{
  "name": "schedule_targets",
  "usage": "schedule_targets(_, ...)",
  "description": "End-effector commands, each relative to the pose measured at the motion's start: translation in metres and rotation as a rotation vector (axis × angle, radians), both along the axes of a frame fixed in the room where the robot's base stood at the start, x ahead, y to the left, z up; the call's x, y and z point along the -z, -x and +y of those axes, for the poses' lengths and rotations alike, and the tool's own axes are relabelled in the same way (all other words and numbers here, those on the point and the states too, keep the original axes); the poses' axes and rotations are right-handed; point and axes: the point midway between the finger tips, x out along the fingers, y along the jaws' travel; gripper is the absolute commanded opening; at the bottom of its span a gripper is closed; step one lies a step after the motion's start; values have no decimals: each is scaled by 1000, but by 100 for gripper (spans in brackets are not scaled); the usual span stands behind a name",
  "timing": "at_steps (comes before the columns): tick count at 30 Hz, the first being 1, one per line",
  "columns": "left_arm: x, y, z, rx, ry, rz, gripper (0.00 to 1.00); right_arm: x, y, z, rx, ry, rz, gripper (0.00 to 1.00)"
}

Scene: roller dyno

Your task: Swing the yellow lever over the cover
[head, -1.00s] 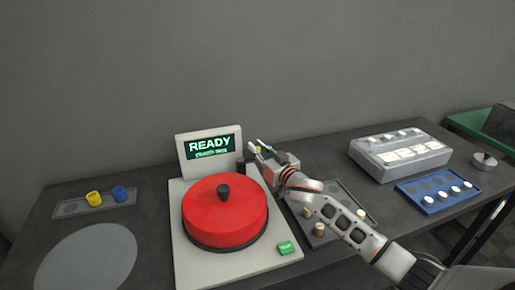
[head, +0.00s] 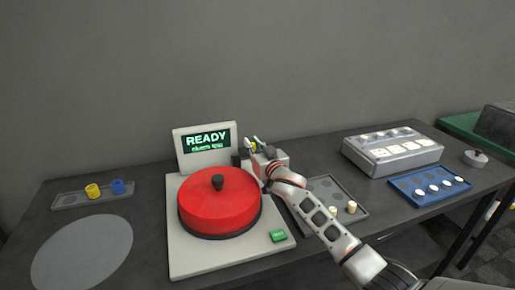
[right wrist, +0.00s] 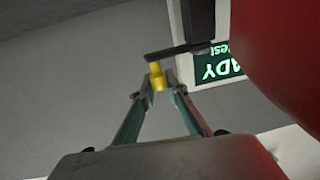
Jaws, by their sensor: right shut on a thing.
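The yellow lever shows as a small yellow grip (head: 253,147) behind the right rear of the red cover (head: 215,205). In the right wrist view, the yellow grip (right wrist: 158,80) sits at the end of a dark arm (right wrist: 178,51) joined to a black post (right wrist: 201,20). My right gripper (head: 253,143) is shut on the yellow grip, one finger on each side. The lever's arm is beside the cover, not over it; in the head view my gripper partly hides it. The round red cover has a black knob on top and sits on the pale machine base. My left gripper is not in view.
A READY screen (head: 205,140) stands behind the cover, close to my gripper. A green button (head: 278,236) is at the base's front right. A tray with pale pegs (head: 350,207) lies under my right arm. A grey box (head: 392,151) and blue tray (head: 430,187) are further right.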

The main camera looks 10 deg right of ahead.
Motion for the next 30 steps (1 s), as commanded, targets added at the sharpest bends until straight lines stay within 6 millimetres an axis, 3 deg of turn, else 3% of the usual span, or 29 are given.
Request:
schedule_targets(6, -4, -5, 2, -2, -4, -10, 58, -1, -1, -3, 4, 1, 0, 0)
schedule_targets(7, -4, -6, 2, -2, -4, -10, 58, -1, -1, -3, 4, 2, 0, 21)
schedule_targets(9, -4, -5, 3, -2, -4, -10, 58, -1, 0, -2, 3, 1, 0, 32)
schedule_targets(22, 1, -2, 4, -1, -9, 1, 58, 0, 5, -2, 0, 0, 0, 32)
schedule_targets(30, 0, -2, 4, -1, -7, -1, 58, 1, 41, -9, 0, 1, 0, 32)
